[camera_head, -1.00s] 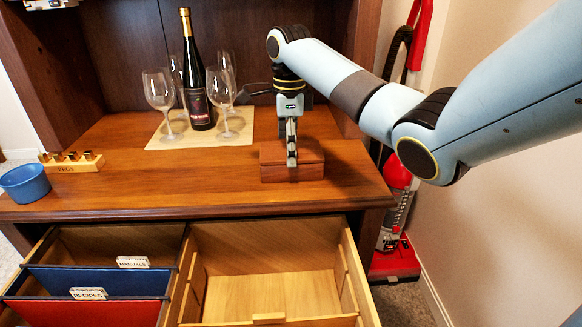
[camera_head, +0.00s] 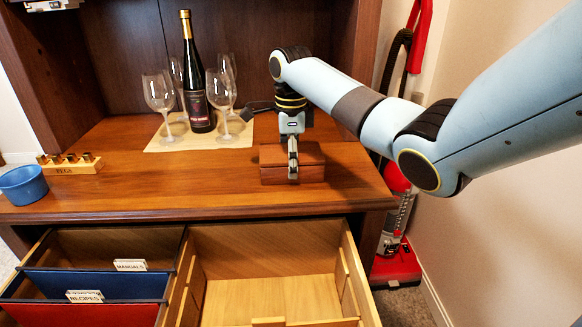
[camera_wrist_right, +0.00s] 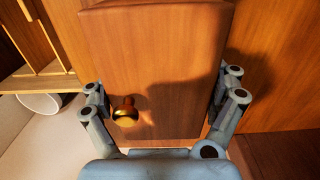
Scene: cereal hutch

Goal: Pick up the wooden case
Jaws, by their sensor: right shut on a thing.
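The wooden case (camera_head: 311,168) is a reddish-brown box resting on the right part of the hutch top. My right gripper (camera_head: 293,172) reaches it from above, with its fingers low at the case. In the right wrist view the case (camera_wrist_right: 150,65) fills the middle as a smooth wooden face. The gripper's fingers (camera_wrist_right: 160,100) stand on opposite sides of it, shut on the case. The fingertips and their contact are hidden there. A small brass knob (camera_wrist_right: 126,112) shows near the left finger.
A dark wine bottle (camera_head: 197,90) and several glasses stand on a mat (camera_head: 160,148) left of the case. A peg block (camera_head: 70,165) and blue bowl (camera_head: 23,185) sit at the left. Below, an open drawer (camera_head: 262,240) juts out. A red vacuum (camera_head: 397,262) stands right.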

